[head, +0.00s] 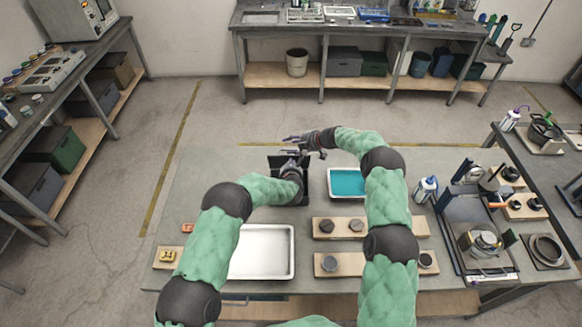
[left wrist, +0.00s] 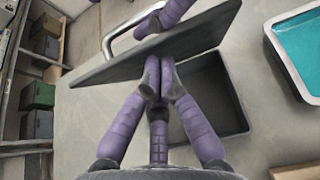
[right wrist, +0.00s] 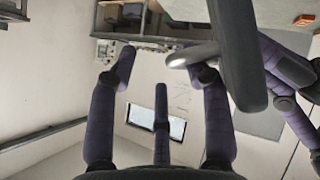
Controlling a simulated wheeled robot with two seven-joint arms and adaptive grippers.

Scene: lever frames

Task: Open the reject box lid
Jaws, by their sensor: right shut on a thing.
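The reject box (head: 304,197) is a dark open-topped box on the table. Its dark interior shows in the left wrist view (left wrist: 222,100). Its flat dark lid (left wrist: 110,66) is raised and steeply tilted, with a shiny bar handle (left wrist: 124,30) on its outer side. My right gripper (head: 315,141) is at the handle, shut on it; the handle (right wrist: 190,56) also shows in the right wrist view. My left gripper (head: 292,168) has its fingertips (left wrist: 157,70) together against or just beneath the lid's underside. Exact contact there is hard to tell.
A teal-filled tray (head: 347,182) stands right of the box. An empty white tray (head: 264,252) lies in front, beside wooden blocks (head: 342,228) with round dark parts. A numbered block (head: 167,257) is at left. The table behind the box is clear.

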